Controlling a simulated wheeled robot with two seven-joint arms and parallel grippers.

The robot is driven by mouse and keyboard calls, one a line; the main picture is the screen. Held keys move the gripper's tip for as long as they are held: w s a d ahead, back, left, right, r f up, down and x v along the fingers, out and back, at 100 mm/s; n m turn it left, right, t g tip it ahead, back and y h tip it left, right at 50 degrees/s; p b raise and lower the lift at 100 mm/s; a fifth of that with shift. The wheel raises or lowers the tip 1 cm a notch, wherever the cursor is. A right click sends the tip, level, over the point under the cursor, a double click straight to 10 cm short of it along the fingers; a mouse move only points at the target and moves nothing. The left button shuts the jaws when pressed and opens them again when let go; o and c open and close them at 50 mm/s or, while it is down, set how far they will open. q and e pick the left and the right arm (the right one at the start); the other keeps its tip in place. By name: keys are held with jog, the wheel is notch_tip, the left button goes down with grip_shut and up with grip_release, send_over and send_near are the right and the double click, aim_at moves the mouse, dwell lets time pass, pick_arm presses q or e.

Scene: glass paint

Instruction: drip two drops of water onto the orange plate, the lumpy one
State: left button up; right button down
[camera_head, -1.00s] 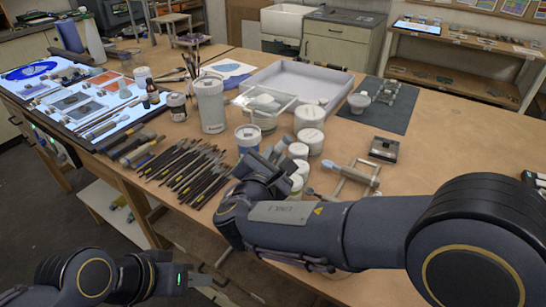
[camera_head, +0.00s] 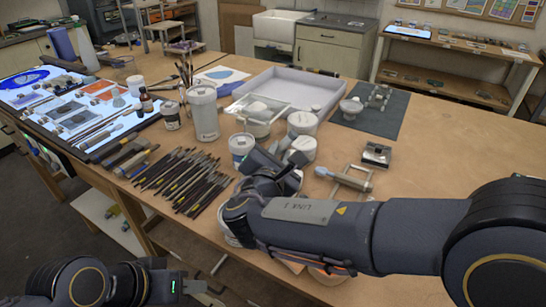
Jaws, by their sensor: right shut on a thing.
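An orange plate (camera_head: 99,86) lies among small plates on the lit panel (camera_head: 43,88) at the left; its surface is too small to judge for lumps. Something else orange (camera_head: 328,277) shows partly below my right forearm, mostly hidden. My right gripper (camera_head: 288,158) is over the table beside the white tubs. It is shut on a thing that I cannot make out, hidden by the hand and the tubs. My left gripper (camera_head: 192,287) is low at the bottom left, off the table's front edge, far from the plate; its finger gap does not show.
Many brushes and tools (camera_head: 180,177) lie at the front of the table. White tubs (camera_head: 302,123), a tall canister (camera_head: 203,112) and a glass box (camera_head: 258,112) stand behind. A grey tray (camera_head: 290,85) is at the back.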

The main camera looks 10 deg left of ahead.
jog(key=shift+w+d+r, duration=0.1)
jog(key=shift+d+r, duration=0.45)
jog(key=shift+r, duration=0.2)
notch_tip(320, 180, up, 4)
jog(key=p, duration=0.3)
jog(key=shift+r, duration=0.25)
